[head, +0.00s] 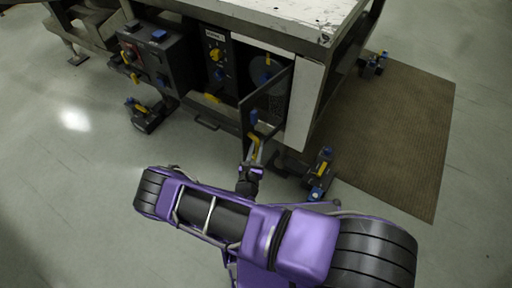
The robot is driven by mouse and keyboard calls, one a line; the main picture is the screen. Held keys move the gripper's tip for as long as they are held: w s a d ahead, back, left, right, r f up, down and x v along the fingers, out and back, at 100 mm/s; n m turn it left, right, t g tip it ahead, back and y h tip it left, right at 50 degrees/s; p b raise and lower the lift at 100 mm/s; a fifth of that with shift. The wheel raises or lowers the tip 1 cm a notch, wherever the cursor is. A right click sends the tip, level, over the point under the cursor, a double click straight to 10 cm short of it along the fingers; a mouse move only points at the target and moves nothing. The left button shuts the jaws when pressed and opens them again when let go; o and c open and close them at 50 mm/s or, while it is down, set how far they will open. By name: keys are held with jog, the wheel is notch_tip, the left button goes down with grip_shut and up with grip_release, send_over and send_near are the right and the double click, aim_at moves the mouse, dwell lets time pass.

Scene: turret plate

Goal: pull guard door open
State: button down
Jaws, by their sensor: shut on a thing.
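The guard door (270,94) is a dark framed panel on the front of the machine under the white-topped bench. It stands swung outward at an angle, with its free edge toward me and its far edge near the white side panel. A yellow handle (255,146) shows low near the door's free edge, with a blue part (254,117) just above it. My gripper (251,164) is at this handle and shut on it. The fingertips are small, so the exact contact is hard to see. Behind the door, a grey disc (261,69) with a yellow mark is partly visible.
A dark control box (150,58) and a knob panel (217,60) stand left of the door. Dark devices with blue and yellow parts lie on the floor at left (146,115) and right (319,170). A brown mat (395,130) lies at right.

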dwell(0.4)
jog(key=c, duration=0.8)
grip_release()
jog(key=shift+o, duration=0.2)
jog(key=shift+s, duration=0.1)
jog(key=p+v, duration=0.1)
jog(key=v, duration=1.6)
jog(key=shift+s, duration=0.15)
